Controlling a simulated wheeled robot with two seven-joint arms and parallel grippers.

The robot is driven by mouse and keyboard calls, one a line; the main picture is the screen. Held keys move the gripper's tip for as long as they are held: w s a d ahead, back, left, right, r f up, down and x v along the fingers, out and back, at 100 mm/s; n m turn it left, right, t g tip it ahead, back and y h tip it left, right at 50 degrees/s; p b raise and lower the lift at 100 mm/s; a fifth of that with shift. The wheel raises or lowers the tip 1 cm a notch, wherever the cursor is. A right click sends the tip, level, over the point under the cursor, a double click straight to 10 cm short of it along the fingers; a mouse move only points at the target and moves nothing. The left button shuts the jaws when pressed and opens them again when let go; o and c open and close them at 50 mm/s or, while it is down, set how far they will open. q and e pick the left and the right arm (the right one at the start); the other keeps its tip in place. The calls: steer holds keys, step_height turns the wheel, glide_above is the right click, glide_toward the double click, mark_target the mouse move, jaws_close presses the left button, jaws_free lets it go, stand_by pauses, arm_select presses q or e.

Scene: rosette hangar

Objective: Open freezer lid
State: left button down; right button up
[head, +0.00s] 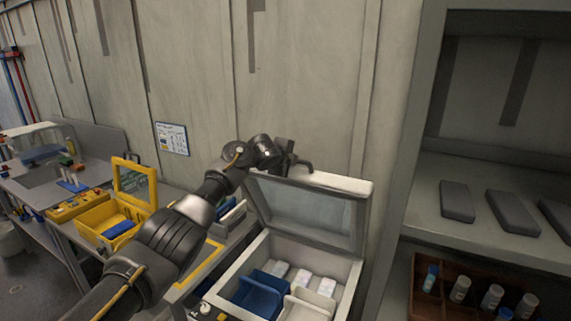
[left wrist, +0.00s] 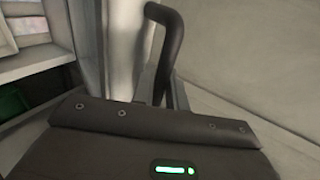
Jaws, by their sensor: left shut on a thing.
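The freezer (head: 253,247) is a pale box at the bottom centre of the head view. Its lid (head: 345,184), with a pale frame and a grey panel, stands raised and tilted up near the wall, so the inside is exposed. My left gripper (head: 288,158) is at the lid's top edge, shut on the dark lid handle (head: 303,164). The curved dark handle also shows in the left wrist view (left wrist: 172,45). The fingertips are hard to make out. My right gripper is not in view.
Inside the freezer are a blue bin (head: 258,293), a white bin (head: 308,304) and white packs (head: 303,278). A yellow case (head: 137,183) with an open lid stands left. Right is a shelf (head: 470,232) with grey blocks, above a brown crate (head: 425,262) of bottles.

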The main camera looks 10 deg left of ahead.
arm_select(q)
steer(key=shift+d, duration=0.5)
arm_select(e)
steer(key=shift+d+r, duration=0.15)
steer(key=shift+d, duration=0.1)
arm_select(q)
steer(key=c, duration=1.7)
jaws_free()
steer(key=shift+w, duration=0.1)
steer(key=shift+o, duration=1)
steer(key=shift+d, duration=0.15)
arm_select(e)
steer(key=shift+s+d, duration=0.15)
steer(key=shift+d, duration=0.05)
